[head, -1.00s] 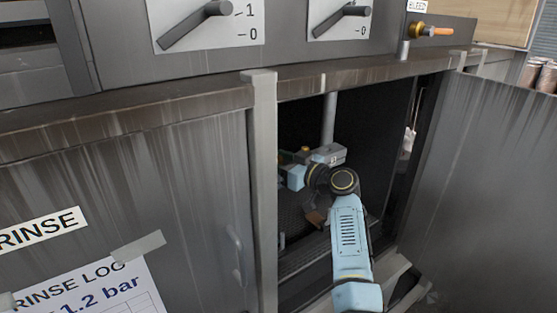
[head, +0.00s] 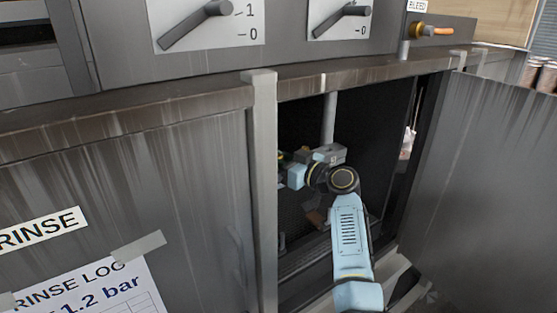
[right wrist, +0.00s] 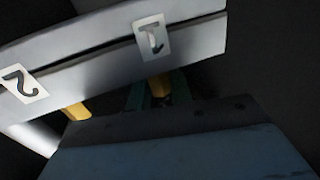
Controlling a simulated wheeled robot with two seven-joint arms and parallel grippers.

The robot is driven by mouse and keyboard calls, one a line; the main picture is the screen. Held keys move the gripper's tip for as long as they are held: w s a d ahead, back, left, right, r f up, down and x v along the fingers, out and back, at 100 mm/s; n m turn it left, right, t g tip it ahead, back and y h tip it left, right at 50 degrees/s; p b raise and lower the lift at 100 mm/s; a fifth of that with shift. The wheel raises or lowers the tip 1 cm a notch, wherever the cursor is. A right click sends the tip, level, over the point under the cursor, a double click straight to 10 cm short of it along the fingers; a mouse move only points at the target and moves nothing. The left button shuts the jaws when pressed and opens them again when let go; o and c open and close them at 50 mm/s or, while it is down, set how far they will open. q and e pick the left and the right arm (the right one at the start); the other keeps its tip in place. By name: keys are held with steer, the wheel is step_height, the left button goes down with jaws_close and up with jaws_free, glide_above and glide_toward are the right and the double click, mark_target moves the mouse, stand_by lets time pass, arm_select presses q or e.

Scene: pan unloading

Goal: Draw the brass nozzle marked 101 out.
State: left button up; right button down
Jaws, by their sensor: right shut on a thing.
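My right arm reaches into the open cabinet in the head view, and my right gripper (right wrist: 160,92) is at a grey block (right wrist: 100,65) in the right wrist view. The block carries a tag reading 1 and a tag reading 2. Its front also shows in the head view (head: 332,152), by an upright pipe. A brass nozzle (right wrist: 160,85) below the tag 1 sits between my dark green fingers, which are shut on it. A second brass nozzle (right wrist: 77,111) is below the tag 2. No 101 marking is readable. My left gripper is not in view.
The cabinet's right door (head: 485,185) stands open. A closed panel (head: 120,190) with a rinse label and a post (head: 263,200) bound the opening on the left. A brown piece (head: 314,219) lies low inside. The cabinet interior is dark.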

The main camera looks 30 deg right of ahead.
steer(key=shift+r, duration=0.6)
steer(key=shift+r+p, duration=1.05)
steer(key=shift+r, duration=0.85)
